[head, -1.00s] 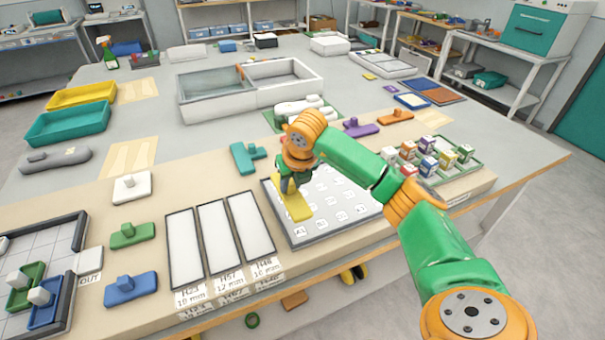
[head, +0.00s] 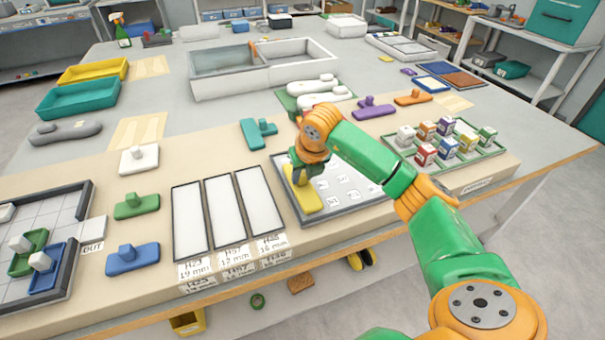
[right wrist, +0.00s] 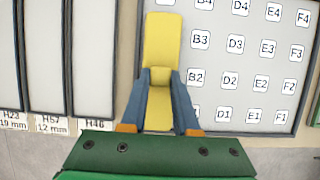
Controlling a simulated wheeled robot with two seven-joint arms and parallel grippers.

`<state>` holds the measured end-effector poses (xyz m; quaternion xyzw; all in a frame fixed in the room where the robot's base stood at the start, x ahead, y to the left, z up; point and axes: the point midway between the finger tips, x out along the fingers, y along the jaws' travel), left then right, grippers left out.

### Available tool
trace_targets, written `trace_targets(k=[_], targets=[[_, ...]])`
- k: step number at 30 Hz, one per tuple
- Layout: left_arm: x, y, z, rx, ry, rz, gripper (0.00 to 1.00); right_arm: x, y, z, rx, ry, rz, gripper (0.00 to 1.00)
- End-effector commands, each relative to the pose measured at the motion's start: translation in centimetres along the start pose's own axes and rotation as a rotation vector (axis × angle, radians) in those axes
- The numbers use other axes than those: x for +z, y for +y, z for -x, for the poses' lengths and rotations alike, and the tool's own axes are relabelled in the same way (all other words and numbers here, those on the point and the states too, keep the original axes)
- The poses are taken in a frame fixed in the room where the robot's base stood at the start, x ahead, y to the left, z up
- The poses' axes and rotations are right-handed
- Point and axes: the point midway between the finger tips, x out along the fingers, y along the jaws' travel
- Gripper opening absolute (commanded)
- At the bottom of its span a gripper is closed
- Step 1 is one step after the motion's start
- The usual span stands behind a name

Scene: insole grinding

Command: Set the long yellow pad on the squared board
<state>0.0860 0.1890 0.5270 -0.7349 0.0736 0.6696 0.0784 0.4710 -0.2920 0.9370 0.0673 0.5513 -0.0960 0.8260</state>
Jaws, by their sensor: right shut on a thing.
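The long yellow pad (head: 309,199) has a raised grip block in its middle, seen in the right wrist view (right wrist: 161,45). My right gripper (head: 300,178) is shut on that block from above. The pad lies along the left edge of the grey-framed board (head: 352,203), whose white labels run in rows and columns. It covers the leftmost label column in the right wrist view, lengthwise along the frame. Whether it touches the board surface I cannot tell. My left gripper is not in view.
Three framed white panels (head: 225,213) stand just left of the board. A dark-framed board with grid squares (head: 72,210) is at far left. A teal pad (head: 258,133) lies behind, and a tray of small labelled blocks (head: 488,151) is to the right.

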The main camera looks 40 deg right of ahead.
Motion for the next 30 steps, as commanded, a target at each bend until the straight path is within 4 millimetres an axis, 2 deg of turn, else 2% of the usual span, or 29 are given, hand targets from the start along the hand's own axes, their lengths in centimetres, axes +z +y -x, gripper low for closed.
trace_targets(k=[30], targets=[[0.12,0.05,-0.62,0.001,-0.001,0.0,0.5,-0.31,0.03,-0.6,0.0,-0.001,0.0,0.0]])
